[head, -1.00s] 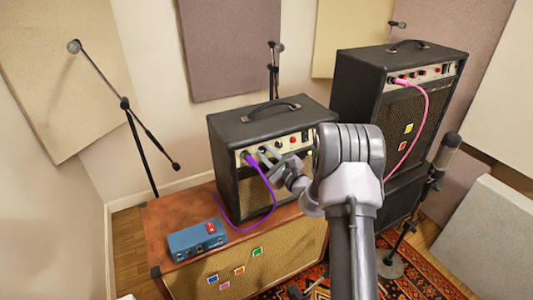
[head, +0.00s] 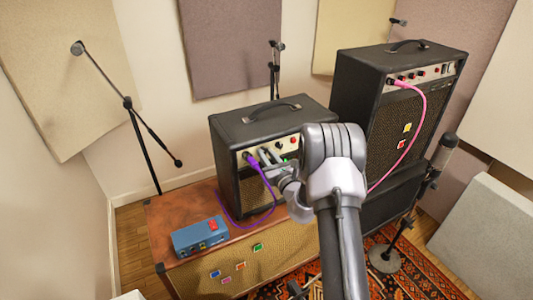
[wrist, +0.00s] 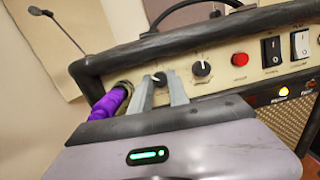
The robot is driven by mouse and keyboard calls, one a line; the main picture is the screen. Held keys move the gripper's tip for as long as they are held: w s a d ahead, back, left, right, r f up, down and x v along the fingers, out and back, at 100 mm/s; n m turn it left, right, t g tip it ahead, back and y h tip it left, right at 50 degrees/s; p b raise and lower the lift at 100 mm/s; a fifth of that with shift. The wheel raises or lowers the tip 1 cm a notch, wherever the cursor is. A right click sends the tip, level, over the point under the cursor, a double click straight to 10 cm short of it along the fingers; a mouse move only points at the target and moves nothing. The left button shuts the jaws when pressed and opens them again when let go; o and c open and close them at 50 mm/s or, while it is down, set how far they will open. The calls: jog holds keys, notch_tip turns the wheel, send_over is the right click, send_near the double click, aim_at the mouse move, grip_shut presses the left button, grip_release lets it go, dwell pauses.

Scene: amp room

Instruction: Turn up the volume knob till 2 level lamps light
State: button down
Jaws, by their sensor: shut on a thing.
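The small black amp (head: 262,125) stands on a brown cabinet, with a cream control panel across its front. My gripper (head: 270,158) is at the panel's left part. In the wrist view its two fingers (wrist: 164,88) are shut on a dark knob (wrist: 158,79), one on each side. A second knob (wrist: 201,68) with a white pointer is just right of it, untouched. Below the panel, a small yellow lamp (wrist: 283,91) glows at the right; a fainter one (wrist: 310,85) shows beside it, and I cannot tell clearly if it is lit.
A purple plug (wrist: 110,103) and cable sit close left of the fingers. A red lamp (wrist: 240,59) and rocker switches (wrist: 271,50) are right on the panel. A blue box (head: 200,238) lies on the cabinet. A taller amp (head: 400,95) stands right, beside a microphone stand (head: 430,180).

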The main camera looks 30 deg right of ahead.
jog(key=shift+f, duration=0.1)
dwell(0.3)
jog(key=c, duration=1.5)
grip_release()
jog(key=shift+c, duration=0.2)
jog(key=shift+s, duration=0.15)
jog(key=s+p, duration=0.1)
jog(key=s, duration=1.6)
jog(key=shift+f, duration=0.2)
jog(key=shift+s, duration=0.1)
